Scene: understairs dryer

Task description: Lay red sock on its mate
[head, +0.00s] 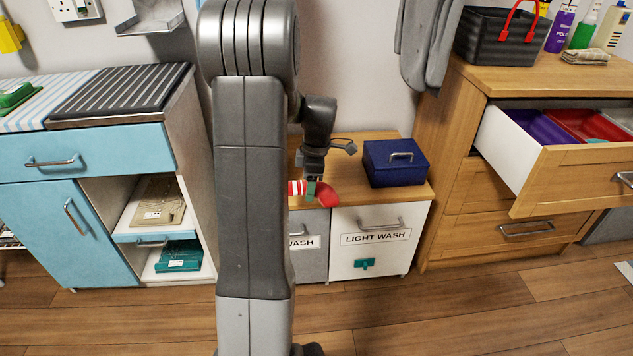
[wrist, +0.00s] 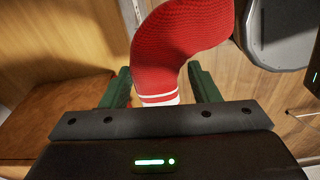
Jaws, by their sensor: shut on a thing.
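A red sock (head: 328,194) with white stripes is in my gripper (head: 311,190), in front of the low wooden top. In the wrist view the red sock (wrist: 182,45) bends upward between the two green fingers of my gripper (wrist: 162,90), with its white-striped part low between them. The fingers are shut on it. I cannot make out a second red sock in either view. My arm hides part of the low unit in the head view.
A dark blue box (head: 395,163) stands on the low wooden top, right of my gripper. Below is a white LIGHT WASH front (head: 376,242). At right, an open drawer (head: 570,180) holds purple and red compartments (head: 585,122). A black basket (head: 495,38) stands above it.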

